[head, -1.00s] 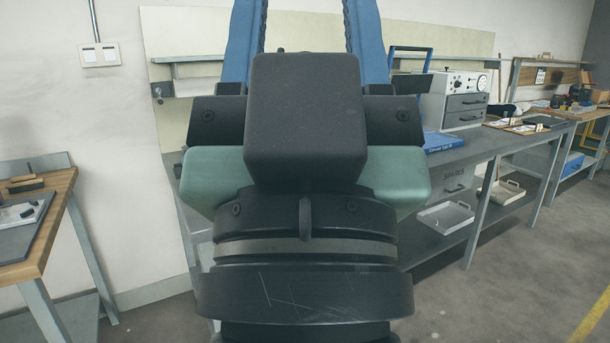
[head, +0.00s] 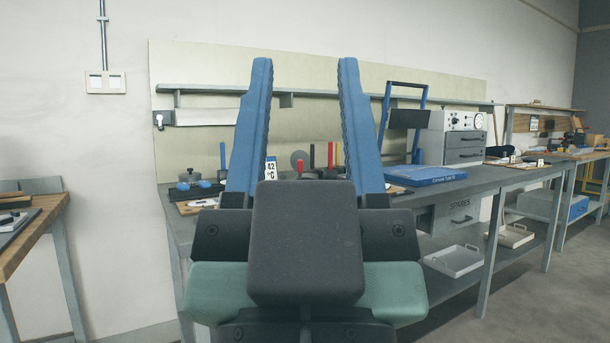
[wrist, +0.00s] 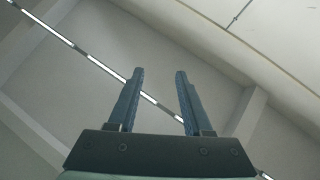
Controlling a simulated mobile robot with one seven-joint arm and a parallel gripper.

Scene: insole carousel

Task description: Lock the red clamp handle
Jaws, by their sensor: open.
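My gripper (head: 305,65) is open and empty in the head view. Its two blue fingers point up and stand wide apart, in front of the bench. It also shows open in the wrist view (wrist: 159,74), against bare walls and ceiling. Between the fingers, on the bench behind, stands an upright red handle (head: 331,155). A smaller red piece (head: 300,165) shows to its left. I cannot tell which of them belongs to the clamp. Their lower parts are hidden behind my gripper. The gripper is well apart from them.
The grey bench (head: 480,180) runs along the wall. A wooden table (head: 35,225) stands at left. Floor is free at the lower right.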

